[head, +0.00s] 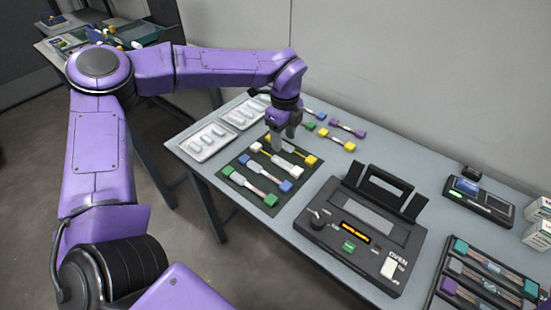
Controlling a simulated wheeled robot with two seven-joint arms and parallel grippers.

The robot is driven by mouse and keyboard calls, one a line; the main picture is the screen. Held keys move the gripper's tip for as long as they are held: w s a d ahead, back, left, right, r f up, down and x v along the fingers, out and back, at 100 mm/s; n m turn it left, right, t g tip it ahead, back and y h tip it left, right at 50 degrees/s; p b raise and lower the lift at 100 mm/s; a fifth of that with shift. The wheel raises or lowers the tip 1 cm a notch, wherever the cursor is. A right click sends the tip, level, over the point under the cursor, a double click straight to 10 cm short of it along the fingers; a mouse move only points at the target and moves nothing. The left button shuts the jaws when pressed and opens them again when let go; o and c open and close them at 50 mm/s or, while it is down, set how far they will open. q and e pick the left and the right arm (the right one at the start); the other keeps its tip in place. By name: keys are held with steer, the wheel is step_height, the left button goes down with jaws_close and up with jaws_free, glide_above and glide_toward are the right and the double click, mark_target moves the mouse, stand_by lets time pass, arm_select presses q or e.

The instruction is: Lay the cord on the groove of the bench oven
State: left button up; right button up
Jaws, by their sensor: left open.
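My left gripper (285,140) points down, open, over the upper part of a dark mat (238,200). Its fingers are close above or around a cord with yellow ends (310,161); I cannot tell whether they touch it. Other cords lie below it on the mat, including one with a blue end (285,187) and one with green ends (270,200). The bench oven (330,240), a black box, stands right of the mat with its lid (380,188) raised. A pale recessed strip (368,213) shows before the lid; its groove is too small to make out. My right gripper is not in view.
White trays (208,141) with small pieces lie left of the mat. More cords with coloured ends (349,146) lie behind it. A rack of cords (475,285), a device with a screen (478,198) and white boxes (538,235) are at the right. The wall is close behind.

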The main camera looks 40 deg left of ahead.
mark_target(282, 161)
arm_select(q)
steer(key=f, duration=0.2)
steer(key=f+p, duration=0.1)
steer(key=f, duration=0.4)
steer(key=shift+s+d+f, duration=0.1)
steer(key=shift+s+f, duration=0.25)
steer(key=shift+s, duration=0.05)
steer(key=shift+w+f, duration=0.1)
steer(key=shift+f, duration=0.1)
jaws_close()
